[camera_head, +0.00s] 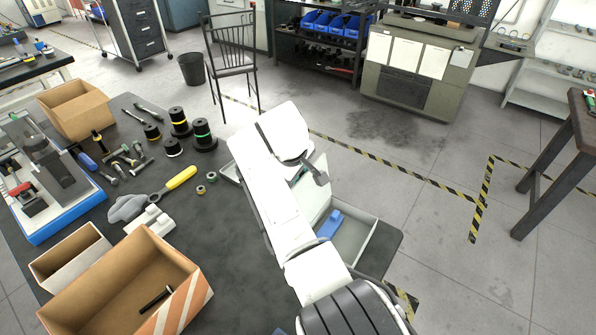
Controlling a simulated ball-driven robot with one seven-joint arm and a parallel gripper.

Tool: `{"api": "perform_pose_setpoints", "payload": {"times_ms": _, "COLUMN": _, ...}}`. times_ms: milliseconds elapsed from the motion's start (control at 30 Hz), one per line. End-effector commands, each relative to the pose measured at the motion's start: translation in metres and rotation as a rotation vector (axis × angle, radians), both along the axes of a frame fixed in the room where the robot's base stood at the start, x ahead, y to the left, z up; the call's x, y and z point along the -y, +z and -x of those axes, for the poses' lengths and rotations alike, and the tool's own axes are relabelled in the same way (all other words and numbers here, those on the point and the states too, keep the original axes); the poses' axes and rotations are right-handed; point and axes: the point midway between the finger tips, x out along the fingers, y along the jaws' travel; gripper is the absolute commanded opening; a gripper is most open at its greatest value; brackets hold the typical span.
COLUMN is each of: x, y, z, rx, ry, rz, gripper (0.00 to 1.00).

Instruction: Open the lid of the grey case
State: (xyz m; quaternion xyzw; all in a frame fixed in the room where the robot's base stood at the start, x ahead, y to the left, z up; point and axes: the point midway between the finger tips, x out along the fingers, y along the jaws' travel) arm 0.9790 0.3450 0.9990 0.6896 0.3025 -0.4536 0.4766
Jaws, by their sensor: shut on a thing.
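The grey case (366,245) stands on the right end of the dark table, partly hidden behind my white arm. Its inside shows on the right, with a blue object (330,225) in it. The lid, a pale grey panel (319,200), stands raised at a steep angle at the case's left part. My gripper (316,173) is at the upper part of the lid and is shut on it, though my arm hides most of the fingers and the exact grip.
Spools (179,121), bolts, a yellow-handled tool (178,180) and an open cardboard box (131,280) crowd the table's left side. A blue-edged tray (42,185) stands farther left. A chair (232,62) is behind the table.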

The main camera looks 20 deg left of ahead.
Motion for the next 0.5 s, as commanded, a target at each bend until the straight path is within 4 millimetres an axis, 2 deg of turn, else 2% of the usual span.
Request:
{"api": "perform_pose_setpoints", "payload": {"times_ms": 33, "x": -0.0002, "y": -0.0068, "z": 0.0027, "rx": -0.011, "ry": 0.0, "rz": -0.002, "gripper": 0.0}}
{"api": "perform_pose_setpoints", "payload": {"times_ms": 300, "x": -0.0001, "y": -0.0081, "z": 0.0034, "rx": -0.013, "ry": 0.0, "rz": -0.002, "gripper": 0.0}}
{"api": "perform_pose_setpoints", "payload": {"times_ms": 333, "x": 0.0, "y": -0.0082, "z": 0.0034, "rx": -0.014, "ry": -0.001, "rz": -0.001, "gripper": 0.27}}
{"api": "perform_pose_setpoints", "payload": {"times_ms": 500, "x": 0.0001, "y": -0.007, "z": 0.003, "rx": -0.012, "ry": -0.001, "rz": -0.001, "gripper": 0.43}}
